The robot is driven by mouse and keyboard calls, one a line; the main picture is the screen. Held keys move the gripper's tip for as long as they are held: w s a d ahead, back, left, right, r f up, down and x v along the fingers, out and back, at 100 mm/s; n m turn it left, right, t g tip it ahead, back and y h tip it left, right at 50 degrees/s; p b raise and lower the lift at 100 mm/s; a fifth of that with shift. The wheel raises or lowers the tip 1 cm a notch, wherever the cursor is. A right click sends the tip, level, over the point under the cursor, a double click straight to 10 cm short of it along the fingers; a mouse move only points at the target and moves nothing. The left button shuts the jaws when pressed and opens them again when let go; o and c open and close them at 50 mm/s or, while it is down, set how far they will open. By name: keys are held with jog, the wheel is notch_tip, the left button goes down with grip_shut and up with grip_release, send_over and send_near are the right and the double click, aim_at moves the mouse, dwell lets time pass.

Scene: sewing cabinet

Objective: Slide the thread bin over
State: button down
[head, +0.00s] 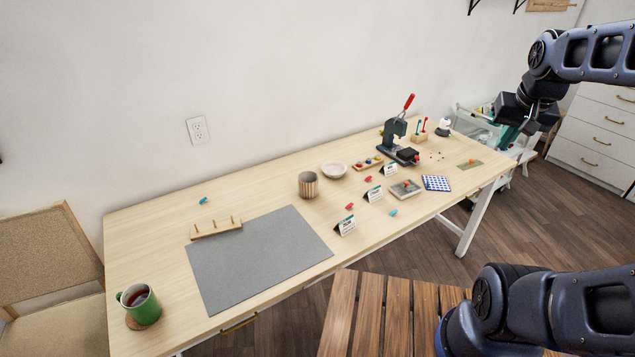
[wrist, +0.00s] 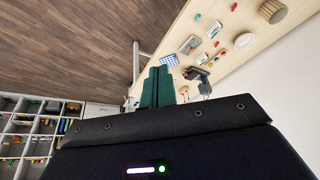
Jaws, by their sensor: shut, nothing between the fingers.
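I cannot tell for sure which thing is the thread bin. A white rack with compartments (wrist: 14,126) holds small coloured items at the lower left of the wrist view; a thread bin may be among them. A round ribbed tan container (head: 309,186) stands on the table, and it also shows in the wrist view (wrist: 272,11). My gripper (head: 508,136) is beyond the table's far right end, in front of a pale cart (head: 477,118). Its dark green fingers (wrist: 158,86) are together and empty in the wrist view.
The wooden table (head: 145,225) bears a grey mat (head: 258,256), a green mug (head: 140,302), a white dish (head: 334,169), a press with a red handle (head: 396,133) and several small cards. White drawers (head: 596,135) stand at the far right. A slatted wooden surface (head: 372,318) is in front.

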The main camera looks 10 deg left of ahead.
jog(key=w+a+m+g, duration=0.1)
jog(key=w+a, duration=0.3)
jog(key=w, duration=0.3)
jog(key=w+a+m, duration=0.1)
jog(key=w+a, duration=0.3)
jog(key=w, duration=0.4)
jog(key=w+a+f+m+g, duration=0.25)
jog(key=w+a+f, duration=0.45)
jog(key=w+a, duration=0.5)
jog(key=w+a+f+m, duration=0.2)
jog(key=w+a+f, duration=0.2)
jog(key=a+f, duration=0.9)
jog(key=w+a+f+m, duration=0.2)
jog(key=w+a+f, duration=0.2)
jog(key=a+f, duration=0.9)
jog(key=shift+g, duration=0.35)
notch_tip(320, 180, down, 9)
jog(key=shift+f, duration=0.1)
jog(key=shift+s+a+f, duration=0.2)
jog(key=shift+s+a, duration=1.25)
jog(key=s+a, duration=1.4)
jog(key=shift+s+a, duration=0.2)
jog(key=shift+s, duration=0.05)
